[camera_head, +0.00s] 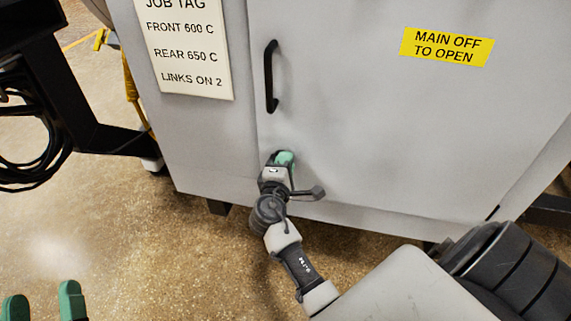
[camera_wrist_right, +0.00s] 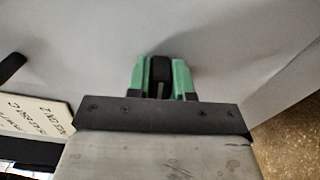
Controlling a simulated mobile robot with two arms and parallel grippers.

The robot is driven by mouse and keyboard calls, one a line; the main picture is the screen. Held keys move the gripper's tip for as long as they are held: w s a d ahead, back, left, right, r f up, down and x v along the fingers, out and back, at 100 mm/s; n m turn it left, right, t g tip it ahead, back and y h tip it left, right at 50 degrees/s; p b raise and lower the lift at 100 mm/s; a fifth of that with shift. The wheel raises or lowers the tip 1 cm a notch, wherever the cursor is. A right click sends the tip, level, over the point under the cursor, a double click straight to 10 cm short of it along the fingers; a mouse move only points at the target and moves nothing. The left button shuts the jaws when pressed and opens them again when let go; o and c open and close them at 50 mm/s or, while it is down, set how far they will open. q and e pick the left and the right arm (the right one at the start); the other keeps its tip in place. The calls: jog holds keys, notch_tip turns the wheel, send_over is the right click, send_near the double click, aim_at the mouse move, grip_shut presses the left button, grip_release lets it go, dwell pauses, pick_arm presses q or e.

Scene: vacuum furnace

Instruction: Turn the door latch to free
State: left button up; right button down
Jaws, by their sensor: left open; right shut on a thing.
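The door latch (camera_wrist_right: 160,68) is a small black piece on the grey door, seen between the green fingers in the right wrist view. My right gripper (camera_wrist_right: 160,78) is shut on it, with one finger on each side. In the head view my right gripper (camera_head: 284,158) is against the lower left part of the cabinet door (camera_head: 370,110), below the black door handle (camera_head: 270,76). It hides the latch there, and I cannot tell the latch's angle. My left gripper (camera_head: 44,305) is open and empty at the bottom left, over the floor.
A white job tag (camera_head: 186,50) is on the panel left of the door. A yellow sign (camera_head: 447,46) reading MAIN OFF TO OPEN is on the door. A dark frame with coiled black cables (camera_head: 30,150) stands at the left. The speckled floor (camera_head: 130,240) at lower left is clear.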

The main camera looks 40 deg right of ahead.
dwell(0.3)
jog(key=c, duration=1)
grip_release()
jog(key=shift+s+a, duration=0.35)
jog(key=shift+a, duration=0.05)
pick_arm(q)
jog(key=f+g, duration=0.2)
jog(key=f+g+y+p, duration=0.1)
jog(key=shift+w+a+f, duration=0.2)
jog(key=shift+w, duration=0.15)
pick_arm(e)
jog(key=v, duration=0.9)
jog(key=shift+s+a, duration=0.25)
jog(key=shift+a, duration=0.05)
